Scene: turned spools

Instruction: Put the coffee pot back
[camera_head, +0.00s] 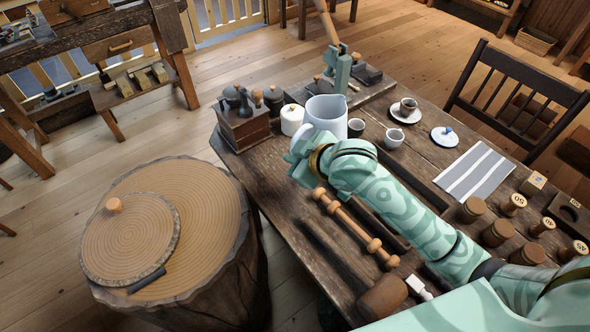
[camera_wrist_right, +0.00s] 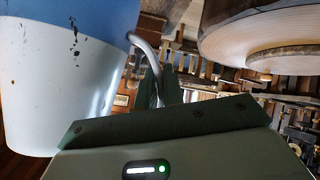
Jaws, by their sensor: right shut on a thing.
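The coffee pot (camera_head: 326,113) is a pale blue-white pot at the far left part of the table, behind my right gripper (camera_head: 303,152). In the right wrist view the pot (camera_wrist_right: 60,85) fills the left side, blue above and white below, with small dark marks. My right gripper is shut on its thin curved handle (camera_wrist_right: 148,48); the fingertips partly hide the handle. The gripper hides the pot's lower part in the head view, so I cannot tell whether its base touches the table. My left gripper is not in view.
A coffee grinder (camera_head: 240,118) and white lidded jar (camera_head: 292,119) stand left of the pot; cups (camera_head: 394,138) stand right. A turned spindle (camera_head: 355,228) lies in front. A striped cloth (camera_head: 476,172) and several spools (camera_head: 497,232) lie right. A round-topped stump (camera_head: 205,205) stands left.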

